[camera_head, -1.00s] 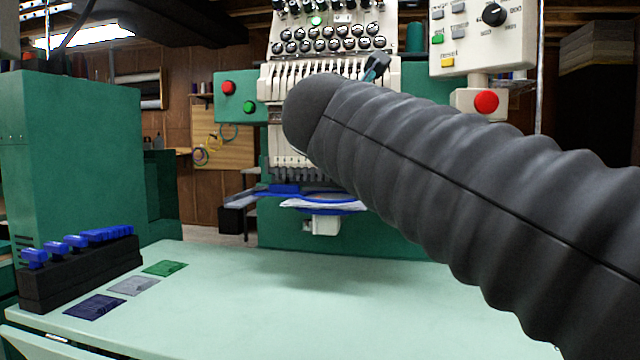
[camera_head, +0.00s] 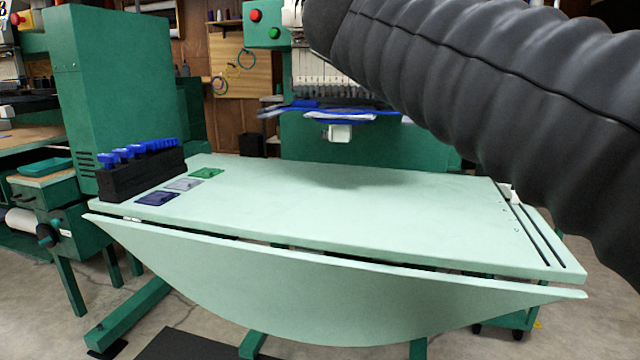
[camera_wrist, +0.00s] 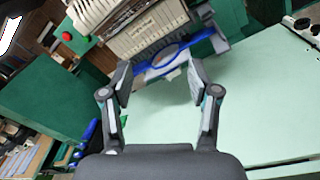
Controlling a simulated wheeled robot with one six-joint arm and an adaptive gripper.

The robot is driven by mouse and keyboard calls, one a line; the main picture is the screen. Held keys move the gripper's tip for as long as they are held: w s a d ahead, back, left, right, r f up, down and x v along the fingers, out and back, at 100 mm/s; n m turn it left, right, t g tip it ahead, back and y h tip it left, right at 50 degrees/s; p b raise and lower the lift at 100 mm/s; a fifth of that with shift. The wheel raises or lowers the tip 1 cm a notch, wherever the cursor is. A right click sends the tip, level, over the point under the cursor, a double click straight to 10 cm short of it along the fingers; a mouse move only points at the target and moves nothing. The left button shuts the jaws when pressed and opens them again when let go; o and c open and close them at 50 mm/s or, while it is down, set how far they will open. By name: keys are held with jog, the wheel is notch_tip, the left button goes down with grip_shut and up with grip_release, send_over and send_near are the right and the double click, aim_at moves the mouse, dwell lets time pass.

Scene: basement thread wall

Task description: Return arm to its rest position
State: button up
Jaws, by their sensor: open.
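My arm, in a ribbed dark grey sleeve, crosses the upper right of the head view. My gripper's fingers do not show there. In the wrist view my gripper (camera_wrist: 160,88) is open, with two spread fingers and nothing between them. Beyond the fingers are the green embroidery machine (camera_wrist: 145,28) and a blue hoop (camera_wrist: 180,52) with white cloth. The machine also shows in the head view (camera_head: 350,150), partly hidden behind my arm. The pale green table (camera_head: 340,215) stands in front of it.
A black rack (camera_head: 140,178) with several blue-topped pieces stands at the table's left end. Beside it lie a navy patch (camera_head: 157,198), a grey patch (camera_head: 183,185) and a green patch (camera_head: 207,173). The table's middle is bare. A green cabinet (camera_head: 110,90) rises at left.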

notch_tip(320, 180, down, 22)
jog(key=s+r+m+g+y, duration=0.1)
jog(key=s+m+g+y, duration=0.15)
jog(key=m+g, duration=0.7)
jog(key=s+d+f+m+p, duration=0.1)
jog(key=s+d+f+m, duration=0.2)
jog(key=s+f+m, duration=0.3)
jog(key=s+d+f+m+g+y+p, duration=0.1)
jog(key=s+d+f+m, duration=0.2)
jog(key=s+f+m, duration=0.2)
jog(key=s+d+f+m+g+p, duration=0.1)
jog(key=s+d+f+m+p, duration=0.1)
jog(key=s+f+m, duration=0.4)
jog(key=s+d+f, duration=0.1)
jog(key=s+f, duration=0.2)
jog(key=s, duration=0.1)
jog(key=shift+s+f+m, duration=0.15)
jog(key=shift+f+m, duration=0.15)
jog(key=shift+m, duration=0.05)
